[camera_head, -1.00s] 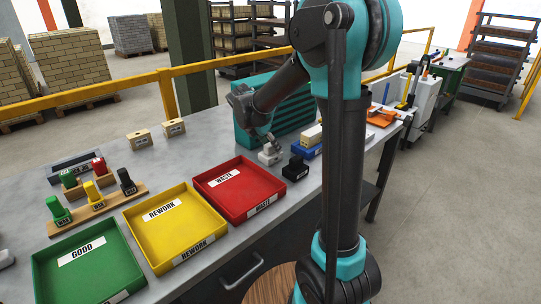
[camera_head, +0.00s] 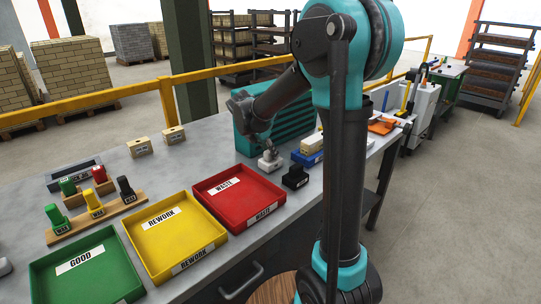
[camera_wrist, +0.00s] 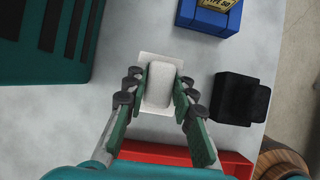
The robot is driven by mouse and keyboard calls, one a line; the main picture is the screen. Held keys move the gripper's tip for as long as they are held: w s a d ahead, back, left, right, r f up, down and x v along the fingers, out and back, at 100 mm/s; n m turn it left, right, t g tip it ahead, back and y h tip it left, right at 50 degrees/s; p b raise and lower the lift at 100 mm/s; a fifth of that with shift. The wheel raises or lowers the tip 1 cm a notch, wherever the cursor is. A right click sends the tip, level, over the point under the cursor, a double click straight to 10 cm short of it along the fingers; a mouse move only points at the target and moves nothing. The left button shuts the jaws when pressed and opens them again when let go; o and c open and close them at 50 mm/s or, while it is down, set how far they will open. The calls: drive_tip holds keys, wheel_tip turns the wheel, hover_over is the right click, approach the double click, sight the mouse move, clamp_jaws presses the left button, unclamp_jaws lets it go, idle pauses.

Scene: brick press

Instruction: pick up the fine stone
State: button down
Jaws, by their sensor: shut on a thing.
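The fine stone appears to be the pale rounded block (camera_wrist: 160,84) in the middle of the wrist view. It rests on or just above a flat whitish base (camera_wrist: 147,62); I cannot tell if they touch. My gripper (camera_wrist: 161,90) has its fingers closed on the block's two long sides. In the head view my gripper (camera_head: 265,146) points down at the pale base (camera_head: 270,164) on the grey bench, behind the red tray. The gripper hides most of the stone there.
A black block (camera_wrist: 240,98) stands close to the right, with a blue box (camera_wrist: 208,16) beyond it. A teal slatted case (camera_head: 290,129) stands behind my gripper. The red waste tray (camera_head: 262,217) lies in front, beside the yellow rework tray (camera_head: 192,262).

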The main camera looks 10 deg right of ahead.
wheel_tip(320, 180, up, 19)
drive_tip(key=shift+r, duration=0.2)
idle(0.3)
drive_tip(key=c, duration=1.9)
unclamp_jaws()
drive_tip(key=shift+c, duration=0.2)
drive_tip(key=c, duration=0.3)
drive_tip(key=shift+c, duration=0.2)
